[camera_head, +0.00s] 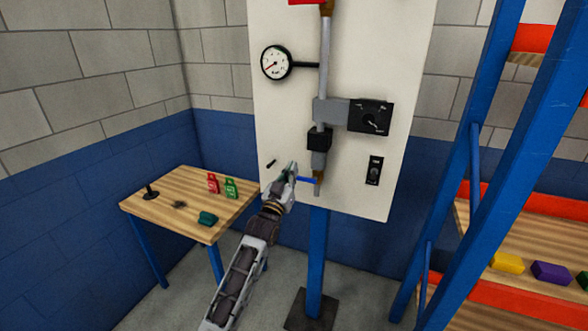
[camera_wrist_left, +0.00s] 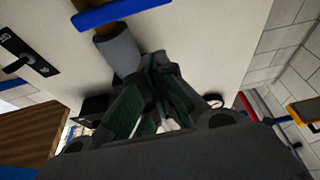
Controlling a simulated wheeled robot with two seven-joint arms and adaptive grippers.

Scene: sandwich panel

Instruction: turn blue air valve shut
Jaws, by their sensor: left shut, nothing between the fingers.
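The blue air valve handle (camera_head: 307,180) sticks out to the left from the lower end of the grey vertical pipe (camera_head: 325,60) on the white panel. It lies roughly crosswise to the pipe. In the left wrist view the blue handle (camera_wrist_left: 118,12) shows at the top, by the grey pipe end (camera_wrist_left: 118,52). My left gripper (camera_head: 291,168) is shut and empty, just left of the handle. Its closed fingers (camera_wrist_left: 158,70) also show in the left wrist view, apart from the handle there. I cannot tell whether it touches the handle. My right gripper is not in view.
The white panel (camera_head: 285,110) carries a round gauge (camera_head: 276,62), a black dial box (camera_head: 370,117) and a black switch (camera_head: 374,170). A wooden table (camera_head: 175,215) with red and green tags stands left. A blue-framed shelf (camera_head: 480,150) stands right.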

